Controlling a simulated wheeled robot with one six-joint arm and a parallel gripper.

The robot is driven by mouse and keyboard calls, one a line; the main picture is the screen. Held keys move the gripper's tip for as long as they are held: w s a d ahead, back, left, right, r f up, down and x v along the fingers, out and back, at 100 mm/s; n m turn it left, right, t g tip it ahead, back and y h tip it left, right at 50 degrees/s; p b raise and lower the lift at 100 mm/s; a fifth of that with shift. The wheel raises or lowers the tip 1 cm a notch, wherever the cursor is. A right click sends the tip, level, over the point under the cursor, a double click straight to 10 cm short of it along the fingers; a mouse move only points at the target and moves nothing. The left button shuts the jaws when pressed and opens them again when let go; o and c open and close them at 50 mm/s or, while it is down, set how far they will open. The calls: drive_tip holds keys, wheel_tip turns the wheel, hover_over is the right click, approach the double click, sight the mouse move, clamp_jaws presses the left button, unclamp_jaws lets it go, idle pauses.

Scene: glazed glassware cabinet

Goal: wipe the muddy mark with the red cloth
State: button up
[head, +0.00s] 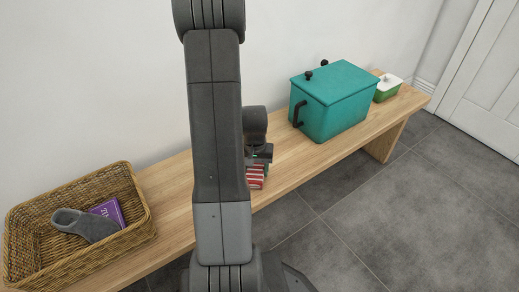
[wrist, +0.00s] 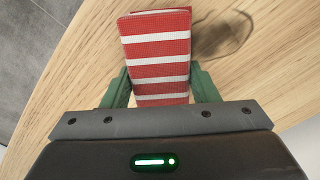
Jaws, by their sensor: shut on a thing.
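The red cloth (wrist: 157,60) has white stripes and sits between the two green fingers of my gripper (wrist: 160,88) in the wrist view. The gripper is shut on it. In the head view the cloth (head: 255,177) shows at the bench's front part, partly hidden by my arm. The muddy mark (wrist: 222,35) is a brownish smear on the wooden bench top, just right of the cloth in the wrist view. Part of the mark may be hidden behind the cloth. I cannot tell whether the cloth touches the wood. The mark is hidden in the head view.
The wooden bench (head: 172,193) runs along the wall. A wicker basket (head: 140,215) at left holds a grey object (head: 85,224) and a purple box (head: 108,211). A teal lidded box (head: 335,100) and a small green-and-white container (head: 387,88) stand at right. Bench between is mostly clear.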

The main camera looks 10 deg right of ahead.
wheel_tip(320, 180, up, 3)
drive_tip(key=shift+s+a+r+p, duration=0.1)
drive_tip(key=shift+a+r+p, duration=0.05)
drive_tip(key=shift+p, duration=0.45)
drive_tip(key=shift+r+p, duration=1.75)
drive_tip(key=shift+r, duration=0.55)
drive_tip(key=w+a+r+n, duration=0.2)
drive_tip(key=w+a+r, duration=0.1)
drive_tip(key=w+a, duration=0.3)
drive_tip(key=w+a+r+n, duration=0.2)
drive_tip(key=w+a+r, duration=0.25)
drive_tip(key=a, duration=0.35)
wheel_tip(320, 180, up, 13)
drive_tip(key=s+p, duration=0.2)
drive_tip(key=p, duration=2.3)
drive_tip(key=shift+d+p, duration=0.3)
drive_tip(key=shift+d, duration=0.05)
